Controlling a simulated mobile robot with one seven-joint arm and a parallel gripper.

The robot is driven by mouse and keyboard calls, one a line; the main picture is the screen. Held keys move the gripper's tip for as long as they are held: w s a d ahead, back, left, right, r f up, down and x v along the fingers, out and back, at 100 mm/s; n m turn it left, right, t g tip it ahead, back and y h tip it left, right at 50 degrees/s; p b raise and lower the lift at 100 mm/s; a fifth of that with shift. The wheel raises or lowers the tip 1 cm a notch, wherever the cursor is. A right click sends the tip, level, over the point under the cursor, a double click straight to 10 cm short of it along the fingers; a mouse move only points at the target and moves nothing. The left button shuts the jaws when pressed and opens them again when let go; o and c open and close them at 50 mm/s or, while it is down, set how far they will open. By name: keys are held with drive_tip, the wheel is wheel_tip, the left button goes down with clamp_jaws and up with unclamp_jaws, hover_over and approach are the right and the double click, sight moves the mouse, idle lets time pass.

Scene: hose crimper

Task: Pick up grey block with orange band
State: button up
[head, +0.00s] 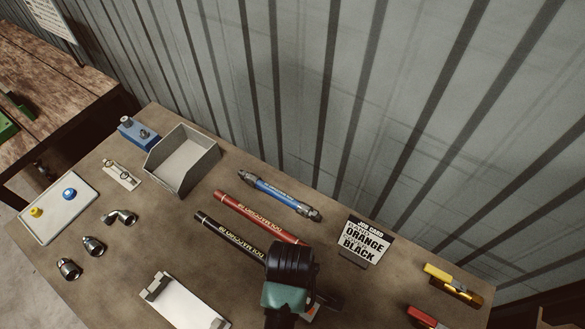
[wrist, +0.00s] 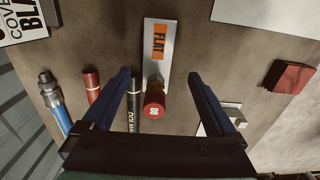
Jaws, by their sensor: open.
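A pale grey, long flat piece with an orange band (wrist: 160,42) lettered "FLAT" lies on the bench in the wrist view. It is the only grey thing with orange that I make out there. A dark cylinder with a red top (wrist: 154,105) stands at its near end and hides part of it. My gripper (wrist: 159,75) is open and empty, with one blue finger to each side of the piece and cylinder. I cannot tell how high the fingertips are above them. In the head view my own wrist covers most of this spot.
Black (head: 230,235), red (head: 260,217) and blue (head: 270,190) hoses lie behind my wrist. A job card (head: 364,242) stands to the right. A grey bin (head: 205,150), fittings and a tray (head: 45,222) are at left. A white holder (head: 180,305) lies in front. A red block (wrist: 288,77) sits right in the wrist view.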

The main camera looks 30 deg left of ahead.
drive_tip(key=shift+w+d+f+p, duration=0.15)
drive_tip(key=shift+f+p, duration=0.4)
drive_tip(key=shift+f, duration=2.05)
drive_tip(key=shift+w, duration=0.1)
clamp_jaws()
